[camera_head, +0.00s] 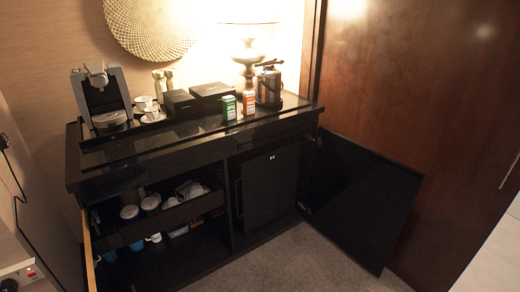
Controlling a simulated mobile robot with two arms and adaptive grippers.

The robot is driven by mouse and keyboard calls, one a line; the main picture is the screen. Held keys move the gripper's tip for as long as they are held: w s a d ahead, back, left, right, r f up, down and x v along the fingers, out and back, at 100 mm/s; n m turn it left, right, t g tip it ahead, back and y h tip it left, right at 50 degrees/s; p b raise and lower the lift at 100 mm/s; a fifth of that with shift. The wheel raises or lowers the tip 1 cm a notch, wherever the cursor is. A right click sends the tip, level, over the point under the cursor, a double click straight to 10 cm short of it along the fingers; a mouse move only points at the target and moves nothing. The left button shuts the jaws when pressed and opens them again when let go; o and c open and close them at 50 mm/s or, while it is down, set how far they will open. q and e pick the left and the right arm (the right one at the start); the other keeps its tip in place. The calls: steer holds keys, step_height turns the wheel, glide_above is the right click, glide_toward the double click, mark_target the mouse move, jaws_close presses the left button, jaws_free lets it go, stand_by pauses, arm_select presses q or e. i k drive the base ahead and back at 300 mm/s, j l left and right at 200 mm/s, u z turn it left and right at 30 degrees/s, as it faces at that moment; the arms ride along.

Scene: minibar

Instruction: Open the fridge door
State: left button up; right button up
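The fridge (270,187) is a black box set in the right compartment of the dark cabinet. Its black front, with a small pale mark near the top, looks shut. A thin upright strip (238,197) runs along the left edge of the fridge front; I cannot tell whether it is a handle. The cabinet door (362,200) in front of that compartment stands wide open, swung out to the right. Neither of my grippers is in view.
The left compartment is open, with cups (150,203) in a drawer. A coffee machine (102,97), boxes (213,93), a lamp (248,55) and a kettle (269,86) stand on the cabinet top (120,150). The carpet (300,262) in front is clear.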

mark_target(268, 180)
steer(key=i+l+z, duration=0.3)
steer(key=i, duration=0.45)
steer(key=i+j+z, duration=0.1)
steer(key=i+z, duration=0.25)
steer(key=i, duration=0.35)
